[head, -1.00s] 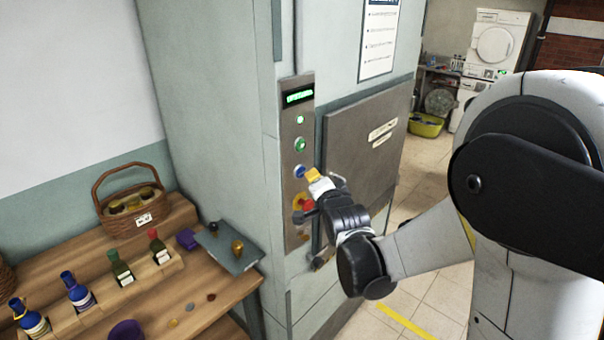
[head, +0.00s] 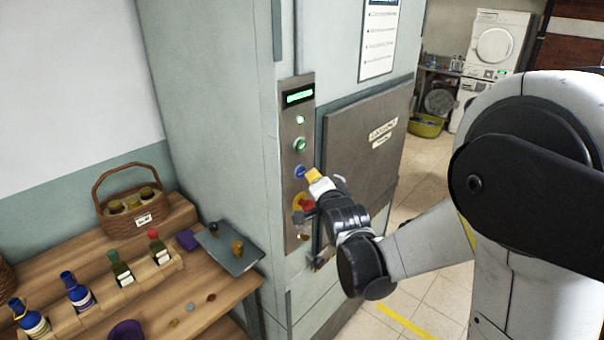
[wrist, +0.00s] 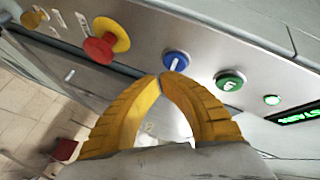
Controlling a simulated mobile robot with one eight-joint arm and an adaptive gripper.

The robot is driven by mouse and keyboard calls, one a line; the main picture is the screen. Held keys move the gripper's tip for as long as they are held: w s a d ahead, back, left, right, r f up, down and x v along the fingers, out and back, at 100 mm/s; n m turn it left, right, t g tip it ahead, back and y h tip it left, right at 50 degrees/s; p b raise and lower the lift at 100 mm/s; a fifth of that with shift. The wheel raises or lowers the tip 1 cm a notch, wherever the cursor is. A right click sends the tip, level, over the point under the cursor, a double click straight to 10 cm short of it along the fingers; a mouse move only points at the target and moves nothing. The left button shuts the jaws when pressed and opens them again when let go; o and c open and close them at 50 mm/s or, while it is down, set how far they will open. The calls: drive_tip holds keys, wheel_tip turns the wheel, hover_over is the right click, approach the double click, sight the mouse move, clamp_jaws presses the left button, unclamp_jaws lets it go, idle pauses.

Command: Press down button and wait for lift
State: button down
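The blue button (head: 300,171) sits on the steel control panel (head: 289,217) of the lift cabinet. In the wrist view the blue button (wrist: 176,61) carries a pale vertical mark and lies just beyond my fingertips. My gripper (head: 312,175) has yellow fingers, and in the wrist view (wrist: 161,77) their tips meet with nothing between them. The tips are very close to the blue button; I cannot tell whether they touch it. A green button (head: 300,145) is above it. The grey lift door (head: 352,155) is shut.
A red stop knob on a yellow base (wrist: 105,47) is on the same panel, below the blue button. A wooden bench (head: 205,318) with bottles and a wicker basket (head: 130,212) stands at the left. Tiled floor (head: 428,185) is open to the right of the cabinet.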

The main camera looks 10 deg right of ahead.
drive_tip(key=shift+w+a, duration=0.25)
drive_tip(key=shift+w, duration=0.15)
